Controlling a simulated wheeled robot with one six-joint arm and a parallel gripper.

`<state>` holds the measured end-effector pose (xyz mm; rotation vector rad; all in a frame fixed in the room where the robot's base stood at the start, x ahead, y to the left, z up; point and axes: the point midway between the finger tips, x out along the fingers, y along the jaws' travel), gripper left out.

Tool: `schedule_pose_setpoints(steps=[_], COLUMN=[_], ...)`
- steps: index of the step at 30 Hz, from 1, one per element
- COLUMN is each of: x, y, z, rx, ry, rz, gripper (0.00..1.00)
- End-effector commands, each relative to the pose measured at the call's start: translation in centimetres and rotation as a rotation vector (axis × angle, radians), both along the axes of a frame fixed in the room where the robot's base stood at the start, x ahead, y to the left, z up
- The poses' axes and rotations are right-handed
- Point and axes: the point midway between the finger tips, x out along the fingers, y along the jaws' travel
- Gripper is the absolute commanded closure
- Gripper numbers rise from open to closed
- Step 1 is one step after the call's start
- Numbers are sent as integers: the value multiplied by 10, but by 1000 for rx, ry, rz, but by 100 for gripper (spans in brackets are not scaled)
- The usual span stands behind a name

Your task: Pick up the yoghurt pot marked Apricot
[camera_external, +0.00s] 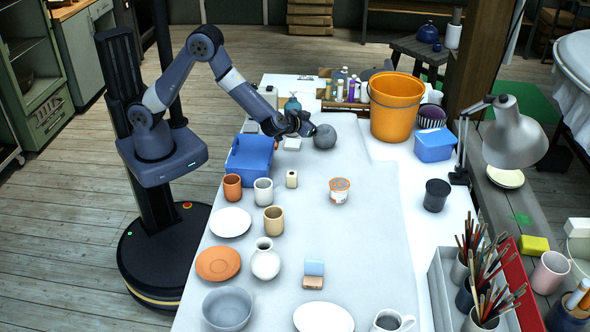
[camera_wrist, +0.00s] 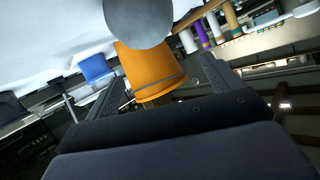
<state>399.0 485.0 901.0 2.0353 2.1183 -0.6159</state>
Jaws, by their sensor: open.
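A grey ball (camera_external: 325,136) is right beside my gripper and looms in the wrist view (camera_wrist: 138,20). An orange bucket (camera_external: 396,108) stands behind right. A blue box (camera_external: 249,158), cups and plates fill the left side. The table around the pot is clear.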

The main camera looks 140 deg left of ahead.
Motion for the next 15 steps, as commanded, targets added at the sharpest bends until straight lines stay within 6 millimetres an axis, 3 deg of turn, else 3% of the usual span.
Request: schedule_pose_setpoints(steps=[8, 15], x=[10, 39], y=[-4, -17], z=[-1, -2], rx=[12, 15], ry=[-129, -529], rz=[9, 46], gripper=[14, 14])
